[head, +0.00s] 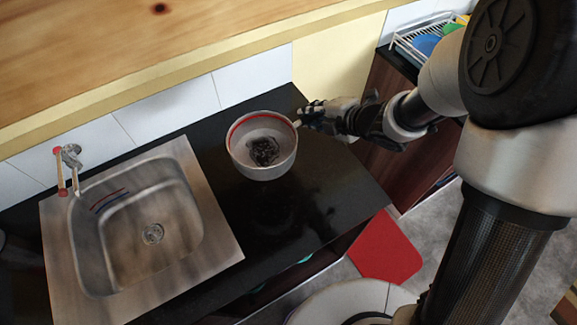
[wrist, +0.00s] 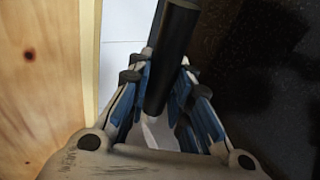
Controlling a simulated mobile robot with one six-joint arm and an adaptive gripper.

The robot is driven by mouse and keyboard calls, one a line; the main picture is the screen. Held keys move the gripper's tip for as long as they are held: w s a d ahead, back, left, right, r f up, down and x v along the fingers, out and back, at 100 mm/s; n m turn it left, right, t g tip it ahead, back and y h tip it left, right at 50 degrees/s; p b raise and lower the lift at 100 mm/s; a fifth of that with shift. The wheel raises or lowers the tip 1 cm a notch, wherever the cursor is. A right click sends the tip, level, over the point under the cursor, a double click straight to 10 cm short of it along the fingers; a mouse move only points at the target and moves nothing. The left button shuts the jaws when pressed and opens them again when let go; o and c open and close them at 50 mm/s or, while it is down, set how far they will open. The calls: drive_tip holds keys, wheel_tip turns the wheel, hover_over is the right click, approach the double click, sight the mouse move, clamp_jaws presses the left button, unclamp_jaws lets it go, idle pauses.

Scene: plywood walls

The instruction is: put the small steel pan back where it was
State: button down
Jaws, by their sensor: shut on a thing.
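A round pale-grey vessel (head: 247,165), apparently the small steel pan, has a red band inside its rim and a dark patch at the bottom. It shows over the black counter, right of the sink. My gripper (head: 308,115) is at its right rim in the head view. In the wrist view my gripper (wrist: 160,88) is shut on a black cylindrical handle (wrist: 172,50), which runs up between the blue-sided fingers. The join between handle and vessel is hidden, and I cannot tell whether the vessel touches the counter.
The steel sink (head: 226,238) with its tap (head: 70,156) lies to the left. The black counter (head: 300,215) is bare in front of the vessel. A wooden surface (head: 110,55) runs along the top left. A dish rack (head: 405,46) with colored dishes stands at upper right.

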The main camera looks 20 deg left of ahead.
wheel_tip(320, 180, down, 18)
drive_tip(key=b, duration=0.4)
drive_tip(key=shift+w, duration=0.1)
drive_tip(key=c, duration=1.4)
unclamp_jaws()
drive_tip(key=shift+f, duration=0.1)
drive_tip(key=shift+c, duration=0.2)
drive_tip(key=shift+d, duration=0.1)
drive_tip(key=p+v, duration=0.1)
drive_tip(key=v, duration=1.1)
drive_tip(key=shift+p, duration=0.3)
